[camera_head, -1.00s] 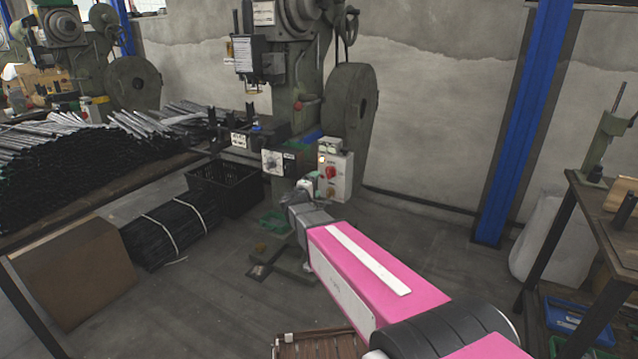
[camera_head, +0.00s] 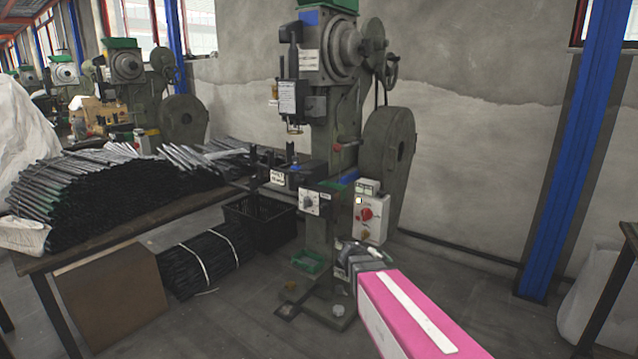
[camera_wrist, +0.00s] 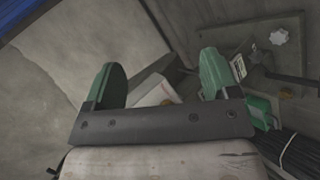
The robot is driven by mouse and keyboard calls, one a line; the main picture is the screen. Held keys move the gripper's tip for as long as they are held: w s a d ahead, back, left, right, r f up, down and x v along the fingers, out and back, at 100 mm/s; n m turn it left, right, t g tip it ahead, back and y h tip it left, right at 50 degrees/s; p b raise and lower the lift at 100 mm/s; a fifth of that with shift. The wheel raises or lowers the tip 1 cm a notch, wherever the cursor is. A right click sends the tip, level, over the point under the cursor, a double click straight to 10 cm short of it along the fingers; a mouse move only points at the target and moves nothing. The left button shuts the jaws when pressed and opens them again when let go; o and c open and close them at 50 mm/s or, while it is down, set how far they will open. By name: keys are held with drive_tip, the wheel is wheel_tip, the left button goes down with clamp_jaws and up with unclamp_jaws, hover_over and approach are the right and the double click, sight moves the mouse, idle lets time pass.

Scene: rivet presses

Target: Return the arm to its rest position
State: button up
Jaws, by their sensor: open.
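My pink arm reaches in from the lower right of the head view. My gripper (camera_head: 354,256) is at its far end, small and dark, in front of the rivet press (camera_head: 340,130), below its control box (camera_head: 371,214). In the wrist view my gripper (camera_wrist: 160,64) shows two green fingers spread wide apart, with nothing held between them. A pale box-like thing lies beyond the fingers there. I cannot tell from the pictures whether my gripper touches the press.
A table (camera_head: 120,240) at left bears a pile of dark metal parts (camera_head: 110,195). A black crate (camera_head: 260,218), a strapped bundle (camera_head: 207,262) and a cardboard box (camera_head: 112,300) are on the floor. A blue post (camera_head: 570,150) stands at right. Floor between is clear.

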drive_tip(key=s+a+f+m+g+y, duration=0.1)
drive_tip(key=s+f+m+g+y, duration=0.1)
drive_tip(key=s, duration=0.6)
drive_tip(key=s+a+f+m+g+y, duration=0.2)
drive_tip(key=s+f+g+y, duration=0.1)
drive_tip(key=s+y, duration=0.4)
drive_tip(key=shift+s+a+f+g, duration=0.15)
drive_tip(key=shift+s+f+g, duration=0.25)
drive_tip(key=shift+s, duration=0.25)
